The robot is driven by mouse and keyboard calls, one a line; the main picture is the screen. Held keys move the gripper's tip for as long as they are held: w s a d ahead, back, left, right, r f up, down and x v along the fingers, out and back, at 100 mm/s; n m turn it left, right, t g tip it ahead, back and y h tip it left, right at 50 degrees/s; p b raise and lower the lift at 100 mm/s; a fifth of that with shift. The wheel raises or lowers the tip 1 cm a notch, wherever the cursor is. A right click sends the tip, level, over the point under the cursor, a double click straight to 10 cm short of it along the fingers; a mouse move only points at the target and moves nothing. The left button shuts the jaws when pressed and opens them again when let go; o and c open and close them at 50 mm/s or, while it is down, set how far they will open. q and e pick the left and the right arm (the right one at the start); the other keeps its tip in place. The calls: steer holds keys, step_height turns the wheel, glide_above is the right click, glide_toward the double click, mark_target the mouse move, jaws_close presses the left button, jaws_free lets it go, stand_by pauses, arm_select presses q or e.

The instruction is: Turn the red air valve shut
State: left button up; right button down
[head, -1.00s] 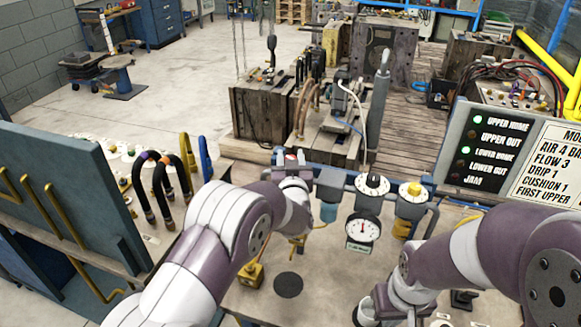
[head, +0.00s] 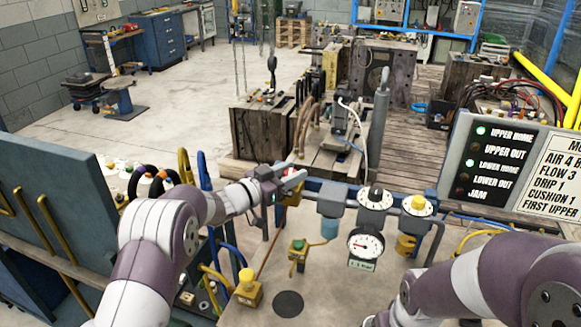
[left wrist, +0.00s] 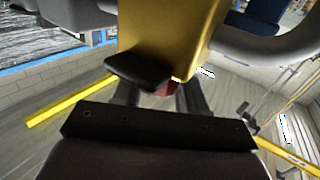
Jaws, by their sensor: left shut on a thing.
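The red air valve handle (head: 292,172) shows as a small red patch at the left end of the air unit, mostly hidden by my left gripper (head: 295,181). In the left wrist view a bit of the red handle (left wrist: 168,90) shows between the fingers of the left gripper (left wrist: 160,98), beneath the brass valve body (left wrist: 165,35). The left gripper is shut on the handle. The round pressure gauge (head: 366,245) has its needle pointing left. My right arm is at the right, with its gripper out of view.
A status panel (head: 490,160) stands at the right. A dark blue panel (head: 50,195) stands at the left.

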arm_select(q)
steer(key=shift+r+m+g+h+p, duration=0.15)
steer(key=shift+m+g+h+p, duration=0.55)
steer(key=shift+m+g+h, duration=0.65)
steer(key=shift+g, duration=0.55)
steer(key=o, duration=0.9)
steer(key=b+v, duration=0.2)
steer(key=v, duration=1)
steer(key=shift+s+a+r+b, duration=0.15)
steer(key=shift+s+a+b, duration=0.1)
steer(key=shift+b, duration=0.15)
